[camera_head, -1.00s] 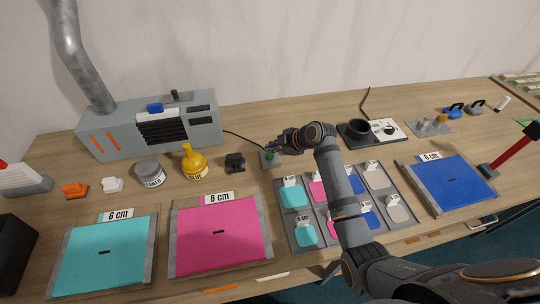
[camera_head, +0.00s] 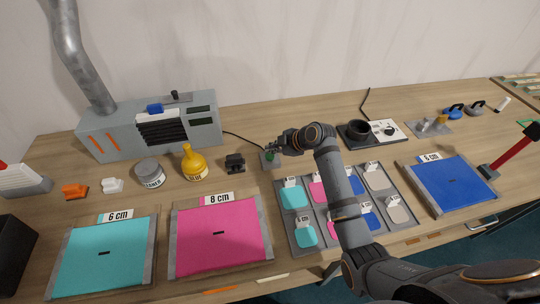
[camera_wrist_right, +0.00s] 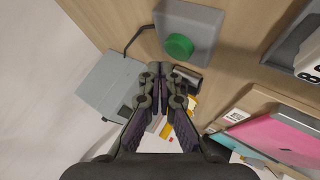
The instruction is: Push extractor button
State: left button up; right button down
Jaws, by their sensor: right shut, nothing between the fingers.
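The extractor button is a green round button (camera_wrist_right: 178,46) on a grey box (camera_wrist_right: 203,28) in the right wrist view. The grey extractor unit (camera_head: 190,128) stands at the back left, with a cable running to the button box. My left gripper is not in view.
A black block (camera_head: 235,162), a yellow glue bottle (camera_head: 193,163) and a grey container (camera_head: 149,173) stand left of the button. A grey tray of coloured patches (camera_head: 309,246) lies below my right arm. A pink sheet (camera_head: 220,238) lies at the front.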

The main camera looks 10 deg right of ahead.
aim_at(272, 156)
jog(key=shift+f, duration=0.45)
jog(key=shift+f+b, duration=0.45)
dwell(0.4)
jog(key=shift+r+p, duration=0.8)
jog(key=shift+r, duration=0.15)
notch_tip(272, 156, up, 6)
jog(key=p, duration=0.5)
